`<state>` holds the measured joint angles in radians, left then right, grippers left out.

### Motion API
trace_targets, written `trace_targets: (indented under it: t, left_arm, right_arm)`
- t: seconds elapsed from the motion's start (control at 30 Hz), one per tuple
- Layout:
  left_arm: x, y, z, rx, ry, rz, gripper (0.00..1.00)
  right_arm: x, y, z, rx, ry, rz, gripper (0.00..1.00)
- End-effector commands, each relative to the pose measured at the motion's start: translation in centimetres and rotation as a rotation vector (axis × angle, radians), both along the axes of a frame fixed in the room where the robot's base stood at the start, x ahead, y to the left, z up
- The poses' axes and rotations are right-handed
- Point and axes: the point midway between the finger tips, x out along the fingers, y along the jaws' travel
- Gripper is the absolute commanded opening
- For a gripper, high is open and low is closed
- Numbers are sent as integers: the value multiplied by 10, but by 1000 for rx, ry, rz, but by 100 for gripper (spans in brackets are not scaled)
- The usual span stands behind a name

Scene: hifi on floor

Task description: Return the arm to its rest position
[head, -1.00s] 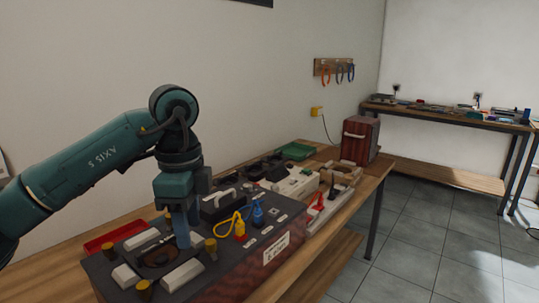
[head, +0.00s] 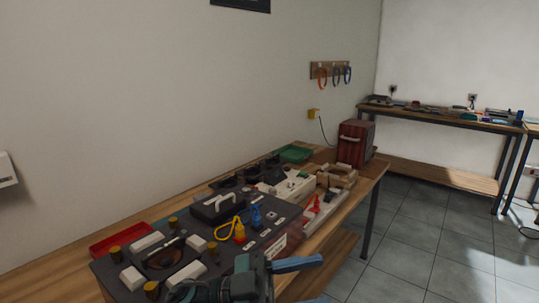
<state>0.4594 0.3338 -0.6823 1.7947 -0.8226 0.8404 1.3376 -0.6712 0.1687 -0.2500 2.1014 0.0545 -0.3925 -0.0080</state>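My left gripper (head: 319,281) is low at the bottom centre of the head view, in front of the near edge of the console on the bench. Its two blue fingers point right and stand apart, with nothing visible between them. The lower finger is partly cut off by the frame edge. Part of my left arm (head: 215,289) shows along the bottom edge; the rest is out of view. My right gripper is not in view.
The dark console (head: 215,262) with white blocks, brass knobs and a black handled case (head: 217,205) stands on the wooden bench (head: 60,278). A red tray (head: 118,240) lies behind it. A reddish box (head: 356,143) stands at the far end.

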Motion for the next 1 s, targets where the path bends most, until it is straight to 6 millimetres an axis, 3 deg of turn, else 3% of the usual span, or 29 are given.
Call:
trace_targets:
  t: [0.07,0.17,0.3,0.43,0.5,0.6,0.7,0.8,1.0]
  left_arm:
    - [14,15,-4,-131,92,194,45]
    - [36,44,-27,-211,215,471,45]
    - [48,94,-92,-153,422,850,45]
    - [24,140,-175,55,636,1123,45]
    - [1,158,-213,189,734,1209,45]
    - [-36,177,-255,363,845,1268,45]
    - [-66,187,-281,489,918,1285,45]
    - [-83,193,-294,562,955,1284,45]
    - [-90,194,-299,589,968,1282,45]
  right_arm:
    - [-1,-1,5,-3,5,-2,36]
    - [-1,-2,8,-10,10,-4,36]
    - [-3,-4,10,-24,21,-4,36]
    - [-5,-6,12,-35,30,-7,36]
    - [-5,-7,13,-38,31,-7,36]
    - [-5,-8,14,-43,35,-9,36]
    - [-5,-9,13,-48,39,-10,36]
    - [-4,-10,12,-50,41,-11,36]
    - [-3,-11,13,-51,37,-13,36]
